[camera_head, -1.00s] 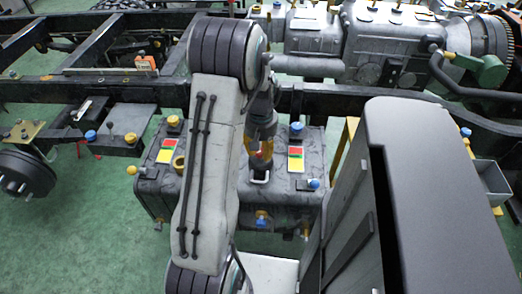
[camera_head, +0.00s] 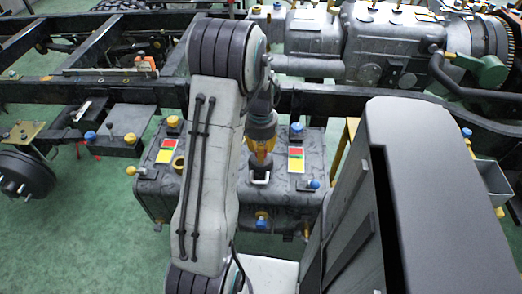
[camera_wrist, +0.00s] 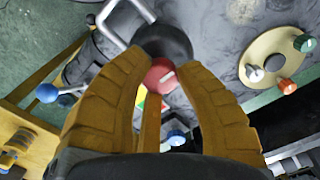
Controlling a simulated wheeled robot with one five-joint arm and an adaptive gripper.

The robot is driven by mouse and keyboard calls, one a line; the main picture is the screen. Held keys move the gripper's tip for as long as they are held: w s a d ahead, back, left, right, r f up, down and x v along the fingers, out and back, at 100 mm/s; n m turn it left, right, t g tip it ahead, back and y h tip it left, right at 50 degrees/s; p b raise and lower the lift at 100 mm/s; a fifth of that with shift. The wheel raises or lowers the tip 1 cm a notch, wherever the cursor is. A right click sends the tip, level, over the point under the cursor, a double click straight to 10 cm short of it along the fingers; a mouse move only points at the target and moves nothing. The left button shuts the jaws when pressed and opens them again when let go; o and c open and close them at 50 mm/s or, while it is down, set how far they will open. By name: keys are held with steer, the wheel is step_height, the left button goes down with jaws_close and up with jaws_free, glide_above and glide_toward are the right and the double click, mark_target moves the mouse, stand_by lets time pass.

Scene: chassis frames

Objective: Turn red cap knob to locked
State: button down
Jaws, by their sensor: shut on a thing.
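The red cap knob (camera_wrist: 160,77) shows in the wrist view between my two tan fingers, with a white mark on its face. A round black part (camera_wrist: 165,42) sits right behind it. My gripper (camera_wrist: 168,92) is shut on the red cap knob, one finger on each side. In the head view my gripper (camera_head: 261,162) is low over the dark grey tank (camera_head: 280,208), just behind a pale metal handle (camera_head: 260,180). The red cap is hidden there by my gripper and arm.
The handle also shows in the wrist view (camera_wrist: 122,22), close to the black part. A beige disc (camera_wrist: 262,47) with small coloured knobs lies to the right. A blue knob (camera_wrist: 47,92) is at left. Chassis rails (camera_head: 340,101) run behind the tank.

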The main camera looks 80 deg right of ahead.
steer(key=shift+a+f, duration=0.1)
stand_by(0.3)
steer(key=c, duration=0.9)
jaws_free()
steer(key=shift+o, duration=0.2)
step_height(320, 180, up, 12)
stand_by(0.6)
